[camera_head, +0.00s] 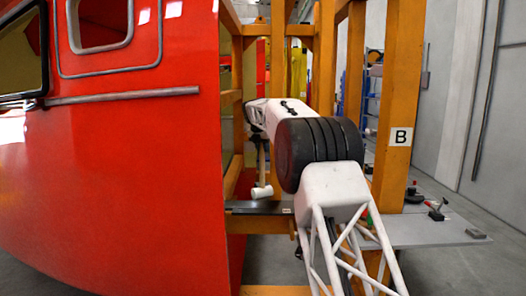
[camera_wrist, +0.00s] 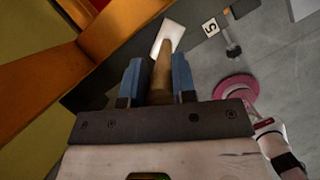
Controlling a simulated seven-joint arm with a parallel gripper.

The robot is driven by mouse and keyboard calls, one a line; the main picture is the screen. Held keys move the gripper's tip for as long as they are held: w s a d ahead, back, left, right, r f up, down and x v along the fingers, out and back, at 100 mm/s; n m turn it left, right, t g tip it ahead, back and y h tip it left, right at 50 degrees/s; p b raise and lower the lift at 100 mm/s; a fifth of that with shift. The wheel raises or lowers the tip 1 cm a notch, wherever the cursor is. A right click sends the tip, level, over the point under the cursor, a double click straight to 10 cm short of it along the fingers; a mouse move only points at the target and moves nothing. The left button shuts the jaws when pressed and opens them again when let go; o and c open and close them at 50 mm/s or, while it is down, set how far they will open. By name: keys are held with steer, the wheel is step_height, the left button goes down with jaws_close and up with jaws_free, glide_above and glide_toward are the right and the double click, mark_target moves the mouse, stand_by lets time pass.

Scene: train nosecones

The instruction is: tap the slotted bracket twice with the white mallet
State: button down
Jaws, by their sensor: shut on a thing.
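The white mallet hangs head down below my gripper. In the head view its white head (camera_head: 262,192) is just above a dark flat bar (camera_head: 250,208) on the orange frame; I cannot tell whether they touch. In the wrist view the mallet's pale head (camera_wrist: 168,38) is beyond the fingertips. Its brown handle (camera_wrist: 162,78) is between the blue fingers of my gripper (camera_wrist: 158,72), which is shut on it. In the head view my arm partly hides the gripper. I cannot clearly make out slots, so I cannot tell whether the dark bar is the slotted bracket.
A large red nosecone (camera_head: 140,170) fills the left. Orange posts (camera_head: 400,90) surround my arm, one with a "B" label (camera_head: 401,137). A grey shelf (camera_head: 430,233) with small tools is at the right. The wrist view shows a pink round object (camera_wrist: 235,88) and a "5" label (camera_wrist: 211,27).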

steer(key=shift+r, duration=0.8)
